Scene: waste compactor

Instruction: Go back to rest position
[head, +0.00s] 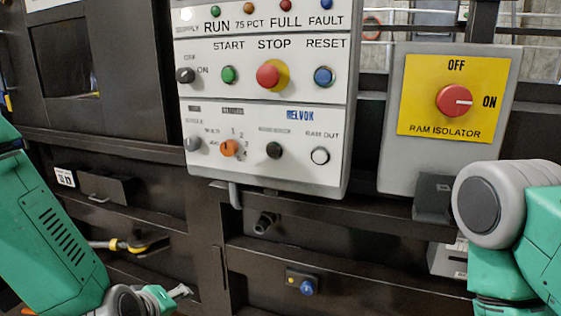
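My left arm comes in from the left, and what looks like part of my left gripper (181,291) shows small at the bottom edge, low in front of the dark machine frame. Its fingers are too small and cut off to tell open from shut. It appears apart from the controls. My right arm is bent at the right edge, in front of the frame below the isolator box. My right gripper is out of view.
The white control panel (265,185) stands in the middle with start, stop and reset buttons. The ram isolator box (398,172) is right of it, its red knob (454,100) marked toward ON. A yellow-and-black handle (128,245) and a blue knob (308,287) sit low.

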